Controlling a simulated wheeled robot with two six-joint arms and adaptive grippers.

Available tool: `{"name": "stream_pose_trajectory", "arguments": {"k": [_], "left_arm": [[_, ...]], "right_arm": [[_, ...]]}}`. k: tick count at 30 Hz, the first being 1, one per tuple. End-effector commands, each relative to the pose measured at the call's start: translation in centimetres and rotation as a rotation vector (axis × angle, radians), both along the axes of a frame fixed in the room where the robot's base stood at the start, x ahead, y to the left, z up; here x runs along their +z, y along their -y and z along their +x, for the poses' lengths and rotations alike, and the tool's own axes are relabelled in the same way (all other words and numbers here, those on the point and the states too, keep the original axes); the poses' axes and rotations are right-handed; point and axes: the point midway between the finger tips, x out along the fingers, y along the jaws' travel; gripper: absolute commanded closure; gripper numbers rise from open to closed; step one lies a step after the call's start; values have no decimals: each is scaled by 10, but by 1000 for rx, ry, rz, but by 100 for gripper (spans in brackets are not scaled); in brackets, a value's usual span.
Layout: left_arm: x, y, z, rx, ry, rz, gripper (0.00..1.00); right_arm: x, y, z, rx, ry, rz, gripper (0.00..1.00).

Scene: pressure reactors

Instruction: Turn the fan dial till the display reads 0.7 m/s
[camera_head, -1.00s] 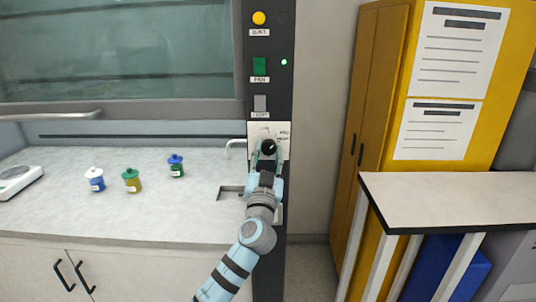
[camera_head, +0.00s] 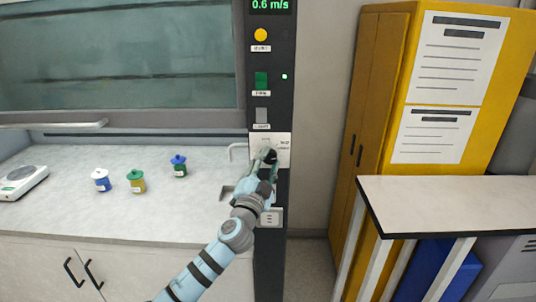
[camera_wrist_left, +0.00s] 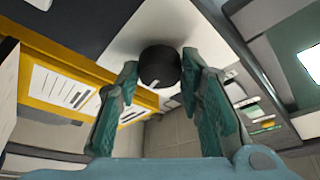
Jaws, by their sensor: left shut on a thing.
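The fan dial is a black round knob (camera_head: 270,156) on a white plate (camera_head: 284,143) on the dark control column. It also shows in the left wrist view (camera_wrist_left: 159,66), with a small white mark near its lower edge. My left gripper (camera_head: 267,158) is shut on the dial; in the left wrist view its two teal fingers (camera_wrist_left: 160,75) sit on either side of the knob. The display (camera_head: 270,5) at the top of the column reads 0.6 m/s in green, its upper part cut off by the picture edge. My right gripper is not in view.
The column carries a yellow button (camera_head: 261,35), a green switch (camera_head: 261,80) and a grey switch (camera_head: 262,115). Jars (camera_head: 137,182) and a balance (camera_head: 22,181) stand on the hood bench to the left. A yellow cabinet (camera_head: 384,100) and a side table (camera_head: 450,200) are at right.

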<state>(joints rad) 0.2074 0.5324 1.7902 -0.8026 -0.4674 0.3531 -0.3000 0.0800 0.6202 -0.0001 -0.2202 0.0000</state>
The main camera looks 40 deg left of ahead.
Motion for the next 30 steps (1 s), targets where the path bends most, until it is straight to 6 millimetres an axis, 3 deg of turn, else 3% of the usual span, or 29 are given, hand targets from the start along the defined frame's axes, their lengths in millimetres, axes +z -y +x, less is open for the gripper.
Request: {"name": "stream_pose_trajectory", "arguments": {"k": [1, 9, 26, 27, 30], "left_arm": [[5, 0, 0, 0, -20, 21, 94], [3, -1, 0, -1, -89, 113, 94], [1, -1, 0, 0, -106, 141, 94], [1, -1, 0, 0, -106, 141, 60], [1, 0, 0, 0, -106, 141, 46]], "right_arm": [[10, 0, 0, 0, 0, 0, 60], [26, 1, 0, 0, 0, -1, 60], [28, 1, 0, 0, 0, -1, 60], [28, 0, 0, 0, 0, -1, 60], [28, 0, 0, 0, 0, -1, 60]]}}
